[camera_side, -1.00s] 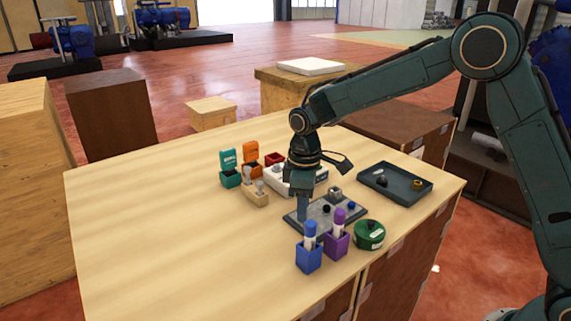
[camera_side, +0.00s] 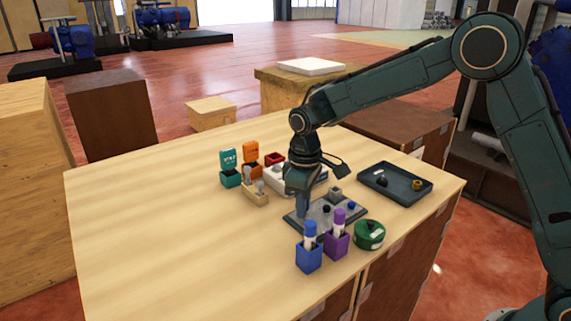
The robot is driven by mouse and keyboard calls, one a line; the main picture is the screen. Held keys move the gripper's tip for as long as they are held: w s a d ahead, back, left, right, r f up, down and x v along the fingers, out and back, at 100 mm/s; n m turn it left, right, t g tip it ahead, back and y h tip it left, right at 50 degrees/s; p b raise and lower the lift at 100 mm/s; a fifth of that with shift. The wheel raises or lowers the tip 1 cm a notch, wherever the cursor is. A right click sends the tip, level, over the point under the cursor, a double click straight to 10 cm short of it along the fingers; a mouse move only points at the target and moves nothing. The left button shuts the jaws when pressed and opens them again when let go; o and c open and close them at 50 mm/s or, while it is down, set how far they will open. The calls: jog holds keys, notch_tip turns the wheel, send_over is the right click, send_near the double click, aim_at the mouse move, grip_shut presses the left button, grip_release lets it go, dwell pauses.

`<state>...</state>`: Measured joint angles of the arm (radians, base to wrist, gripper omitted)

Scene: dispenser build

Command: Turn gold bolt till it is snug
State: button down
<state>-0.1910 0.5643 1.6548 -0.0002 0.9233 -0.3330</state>
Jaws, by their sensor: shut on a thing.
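My gripper (camera_side: 301,214) points straight down at the left part of the grey plate (camera_side: 293,223). It is shut, with its fingertips at or just above the plate. The bolt between the fingers is hidden by them, and no gold bolt shows elsewhere on the plate. A black part (camera_side: 326,209), a blue part (camera_side: 351,206) and a grey block (camera_side: 335,194) are on the plate to the right of my gripper.
A blue holder (camera_side: 308,259) and a purple holder (camera_side: 337,243) with markers stand close in front of the plate, beside a green round container (camera_side: 369,235). A dark tray (camera_side: 398,196) holds a gold ring-like part (camera_side: 417,184). Stamps (camera_side: 229,162) stand behind; the left table is clear.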

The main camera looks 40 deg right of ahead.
jog(key=m, duration=0.6)
jog(key=shift+a, duration=0.15)
jog(key=m, duration=0.6)
jog(key=shift+a+r+m, duration=0.1)
jog(key=shift+m, duration=0.2)
jog(key=c, duration=1.4)
grip_release()
notch_tip(320, 180, up, 14)
jog(key=shift+f, duration=0.1)
